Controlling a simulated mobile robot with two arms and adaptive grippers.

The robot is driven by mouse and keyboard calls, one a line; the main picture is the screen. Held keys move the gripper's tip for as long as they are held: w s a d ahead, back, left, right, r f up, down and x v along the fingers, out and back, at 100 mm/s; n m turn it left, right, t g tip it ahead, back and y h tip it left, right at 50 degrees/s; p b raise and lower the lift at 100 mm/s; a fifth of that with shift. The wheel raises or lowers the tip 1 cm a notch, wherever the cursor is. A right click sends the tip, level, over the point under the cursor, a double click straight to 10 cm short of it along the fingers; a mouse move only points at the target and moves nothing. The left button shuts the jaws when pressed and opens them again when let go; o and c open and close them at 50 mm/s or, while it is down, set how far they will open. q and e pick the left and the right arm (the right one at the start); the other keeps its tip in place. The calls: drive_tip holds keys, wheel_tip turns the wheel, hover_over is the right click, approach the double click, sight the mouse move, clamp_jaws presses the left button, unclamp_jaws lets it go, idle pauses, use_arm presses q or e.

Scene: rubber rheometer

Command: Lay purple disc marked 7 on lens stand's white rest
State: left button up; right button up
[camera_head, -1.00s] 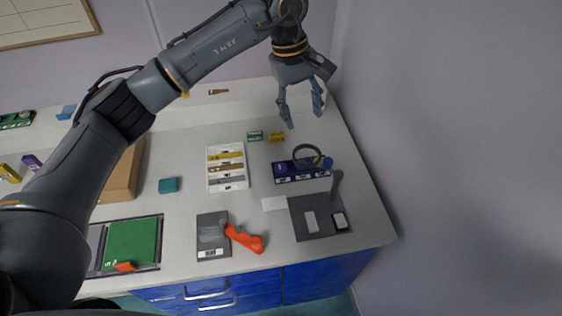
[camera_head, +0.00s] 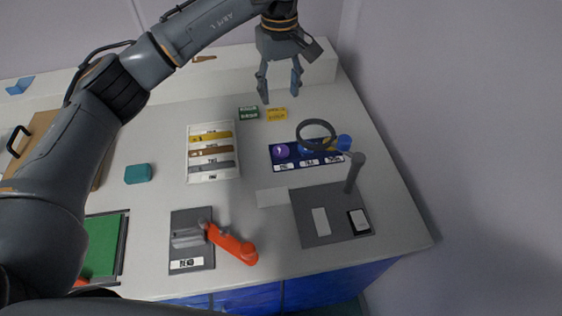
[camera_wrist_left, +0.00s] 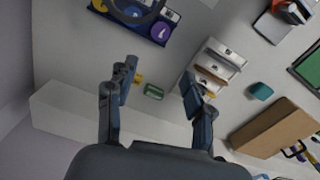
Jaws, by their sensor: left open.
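The purple disc (camera_head: 282,151) sits at the left end of a blue labelled tray (camera_head: 309,164). In the left wrist view, the disc (camera_wrist_left: 161,31) shows a pale mark too small to read surely. The lens stand has a dark grey base (camera_head: 308,227), a post (camera_head: 354,172) and a dark ring (camera_head: 302,127) reaching over the tray. A white rectangle (camera_head: 320,221), apparently the rest, lies on the base. My left gripper (camera_head: 281,97) is open and empty, above the back of the table, behind the tray. It also shows in the left wrist view (camera_wrist_left: 158,70). My right gripper is out of view.
Small green (camera_head: 248,113) and yellow (camera_head: 277,114) blocks lie near my left gripper. A white rack of strips (camera_head: 211,174) stands left of the tray. An orange-handled tool (camera_head: 231,243) lies in front. A black-framed white square (camera_head: 359,220) sits on the stand's base.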

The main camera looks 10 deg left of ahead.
use_arm(q)
wheel_tip(320, 180, down, 4)
drive_tip(key=b, duration=0.2)
drive_tip(key=p, duration=0.1)
hover_over(281, 150)
wheel_tip(281, 150, down, 8)
drive_tip(key=shift+w+a+f, duration=0.15)
drive_tip(key=shift+f, duration=0.05)
wheel_tip(281, 150, down, 5)
drive_tip(key=shift+r+p, duration=0.1)
drive_tip(key=shift+p, duration=1.1)
drive_tip(key=shift+f, duration=0.25)
drive_tip(key=c, duration=0.6)
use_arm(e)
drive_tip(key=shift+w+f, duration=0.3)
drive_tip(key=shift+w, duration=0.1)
